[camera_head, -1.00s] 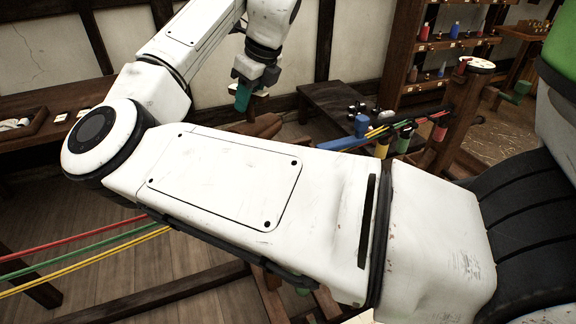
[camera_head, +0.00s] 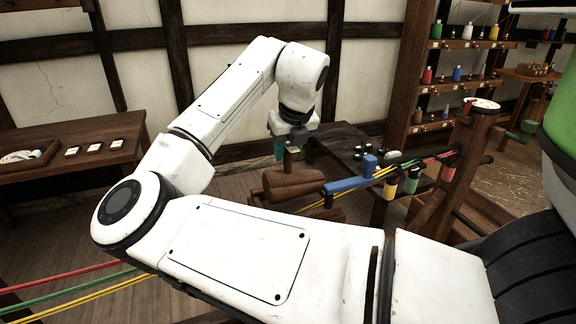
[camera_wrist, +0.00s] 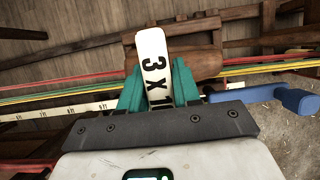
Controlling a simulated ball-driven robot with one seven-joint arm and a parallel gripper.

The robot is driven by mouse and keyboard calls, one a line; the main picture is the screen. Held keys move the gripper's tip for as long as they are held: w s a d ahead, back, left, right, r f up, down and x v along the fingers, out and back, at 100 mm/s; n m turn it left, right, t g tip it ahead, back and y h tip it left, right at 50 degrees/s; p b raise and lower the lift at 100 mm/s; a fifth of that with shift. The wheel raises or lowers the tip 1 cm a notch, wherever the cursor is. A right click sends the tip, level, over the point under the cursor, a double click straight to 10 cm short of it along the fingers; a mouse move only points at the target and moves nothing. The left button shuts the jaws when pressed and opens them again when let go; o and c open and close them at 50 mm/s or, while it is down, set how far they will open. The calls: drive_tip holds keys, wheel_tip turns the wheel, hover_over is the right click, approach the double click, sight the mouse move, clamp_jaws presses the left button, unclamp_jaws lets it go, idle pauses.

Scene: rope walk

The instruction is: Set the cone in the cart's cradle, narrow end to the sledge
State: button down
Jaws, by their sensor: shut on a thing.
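My gripper (camera_head: 292,146), with teal fingers, is shut on an upright handle in the head view. In the wrist view, a white plate marked "3 X 1" (camera_wrist: 154,62) stands between the fingers (camera_wrist: 157,88). Just under it is a brown wooden body, apparently the cone (camera_head: 292,178); it shows behind the plate in the wrist view (camera_wrist: 195,62). Dark wooden framing, apparently the cart (camera_head: 325,212), lies below. I cannot tell whether the cone touches the cradle or which end is narrower. A blue bar (camera_head: 350,184) lies just right of the cone.
Red, green and yellow strands (camera_head: 75,290) run in from the left; others lead right to coloured spools (camera_head: 412,182) by a wooden post (camera_head: 468,150). A dark table (camera_head: 345,140) stands behind. A side table (camera_head: 75,145) stands at far left. Shelves hold bottles (camera_head: 465,32).

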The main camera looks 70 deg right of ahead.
sight(288, 172)
drive_tip(key=shift+f, duration=1.95)
drive_tip(key=c, duration=0.8)
unclamp_jaws()
drive_tip(key=v, duration=1.2)
drive_tip(key=shift+d, duration=0.1)
